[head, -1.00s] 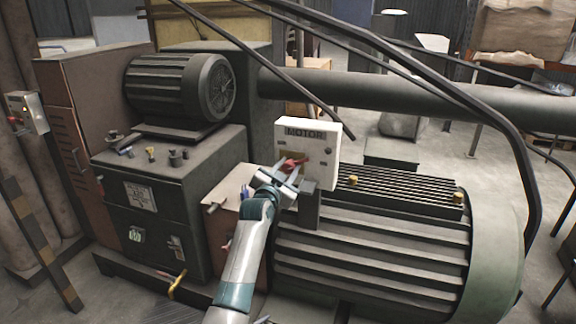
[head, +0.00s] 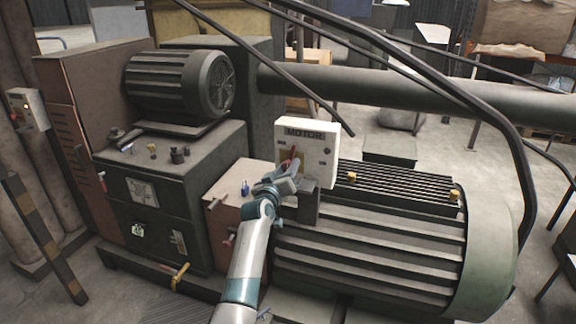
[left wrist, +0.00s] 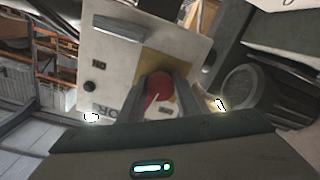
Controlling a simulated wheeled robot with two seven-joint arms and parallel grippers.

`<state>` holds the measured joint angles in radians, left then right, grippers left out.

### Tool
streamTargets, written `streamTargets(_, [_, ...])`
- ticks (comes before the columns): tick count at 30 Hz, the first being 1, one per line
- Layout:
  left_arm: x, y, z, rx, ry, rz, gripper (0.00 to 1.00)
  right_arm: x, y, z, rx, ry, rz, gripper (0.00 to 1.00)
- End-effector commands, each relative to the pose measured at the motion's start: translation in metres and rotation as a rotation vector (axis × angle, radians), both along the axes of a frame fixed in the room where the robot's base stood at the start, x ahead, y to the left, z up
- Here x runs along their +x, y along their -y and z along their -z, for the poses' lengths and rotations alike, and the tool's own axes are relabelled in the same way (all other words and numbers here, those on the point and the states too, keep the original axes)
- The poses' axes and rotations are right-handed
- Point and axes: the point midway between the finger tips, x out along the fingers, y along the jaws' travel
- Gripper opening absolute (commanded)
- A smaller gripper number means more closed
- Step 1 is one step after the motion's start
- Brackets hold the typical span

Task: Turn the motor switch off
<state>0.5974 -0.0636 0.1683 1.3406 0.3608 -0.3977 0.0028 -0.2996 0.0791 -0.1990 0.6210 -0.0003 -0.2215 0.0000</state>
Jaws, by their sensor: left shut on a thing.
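A white switch box (head: 318,160) marked MOTOR stands upright on the near side of the large motor. Its red switch handle (head: 293,154) points up, slightly tilted, over a yellow plate. My left gripper (head: 283,180) is at the box front, just below the handle's top. In the left wrist view the white box (left wrist: 115,58) appears turned over, and the red handle (left wrist: 158,90) sits between the two fingers of my left gripper (left wrist: 160,98), which is shut on it. The fingers hide the handle's lower part in the head view. My right gripper is out of view.
The large green ribbed motor (head: 375,245) fills the right of the machine. A smaller motor (head: 180,85) sits on a dark cabinet (head: 170,195) at left. Dark bent bars (head: 455,88) cross above the large motor. Another small switch box (head: 28,108) is at far left.

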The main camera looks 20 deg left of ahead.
Motion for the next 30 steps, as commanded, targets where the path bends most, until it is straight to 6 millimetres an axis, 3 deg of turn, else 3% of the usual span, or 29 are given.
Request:
streamTargets(10, [-0.0001,0.0006,0.0009,-0.177,-0.008,0.0,0.08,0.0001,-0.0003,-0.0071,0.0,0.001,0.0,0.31])
streamTargets(26, [-0.0001,0.0006,0.0014,-0.205,-0.009,0.0,0.08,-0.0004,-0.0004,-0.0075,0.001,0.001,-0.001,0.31])
streamTargets(27, [-0.0001,0.0006,0.0013,-0.205,-0.009,0.0,0.4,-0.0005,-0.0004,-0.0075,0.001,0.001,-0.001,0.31])
streamTargets(28, [-0.0001,0.0006,0.0013,-0.205,-0.009,0.0,0.47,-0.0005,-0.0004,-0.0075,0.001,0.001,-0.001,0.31])
streamTargets(30, [-0.0001,0.0005,0.0011,-0.205,-0.009,0.001,0.49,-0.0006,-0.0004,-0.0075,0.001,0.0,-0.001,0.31])
